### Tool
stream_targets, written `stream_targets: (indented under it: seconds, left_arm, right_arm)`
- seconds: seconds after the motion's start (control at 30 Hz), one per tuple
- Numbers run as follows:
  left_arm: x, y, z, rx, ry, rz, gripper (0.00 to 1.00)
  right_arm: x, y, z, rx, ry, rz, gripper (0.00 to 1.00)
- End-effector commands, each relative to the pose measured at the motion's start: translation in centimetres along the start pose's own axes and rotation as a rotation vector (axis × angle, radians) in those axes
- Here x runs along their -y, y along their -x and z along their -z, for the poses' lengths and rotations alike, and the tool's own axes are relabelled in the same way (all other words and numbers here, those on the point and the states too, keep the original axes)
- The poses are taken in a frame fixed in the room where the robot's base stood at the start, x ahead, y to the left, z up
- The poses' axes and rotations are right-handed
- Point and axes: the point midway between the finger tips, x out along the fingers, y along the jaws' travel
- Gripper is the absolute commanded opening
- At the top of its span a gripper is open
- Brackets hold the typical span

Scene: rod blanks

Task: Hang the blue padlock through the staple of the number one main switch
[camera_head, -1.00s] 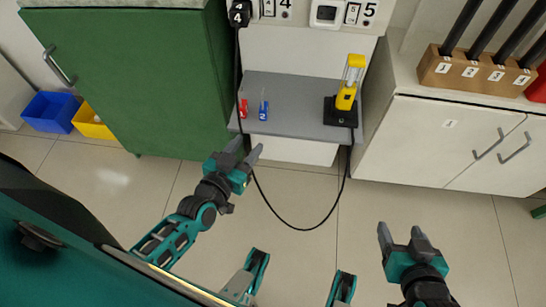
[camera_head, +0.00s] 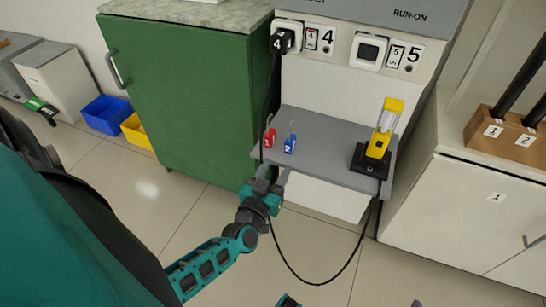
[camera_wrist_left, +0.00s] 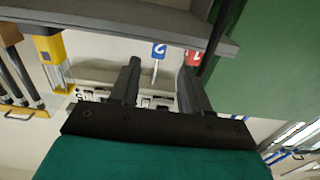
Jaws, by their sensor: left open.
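The blue padlock (camera_head: 290,145), marked 2, stands with its thin shackle up on the grey shelf (camera_head: 330,128); it also shows in the left wrist view (camera_wrist_left: 159,50). A red padlock (camera_head: 269,138), marked 1, is just to its left; it appears at right in the wrist view (camera_wrist_left: 193,58). My left gripper (camera_head: 273,177) is open and empty at the shelf's front edge, apart from both padlocks. Its fingers (camera_wrist_left: 160,72) point toward the padlocks in the wrist view. Only a dark tip of my right gripper (camera_head: 416,303) shows at the bottom edge. I see no number one main switch or staple.
A yellow device on a black base (camera_head: 371,159) stands at the shelf's right. A black cable (camera_head: 304,281) loops below the shelf. A green cabinet (camera_head: 185,95) is left, a white cabinet (camera_head: 455,205) right. Sockets 4 (camera_head: 287,37) and 5 (camera_head: 368,51) are above.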

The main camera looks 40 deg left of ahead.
Motion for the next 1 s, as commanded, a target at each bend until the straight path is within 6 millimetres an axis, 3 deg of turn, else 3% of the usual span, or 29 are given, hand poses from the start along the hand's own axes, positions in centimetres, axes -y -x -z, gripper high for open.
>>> stream_targets:
  seconds: [0.6, 1.0]
  left_arm:
    - [0.0, -7.5, -0.1, -0.001, 0.000, 0.000, 0.47]
    - [0.0, -9.6, -0.1, 0.001, -0.001, -0.001, 0.47]
  right_arm:
    - [0.7, -0.9, -0.7, 0.002, -0.014, 0.015, 0.66]
    - [0.8, -1.1, -0.5, -0.005, -0.011, 0.019, 0.66]
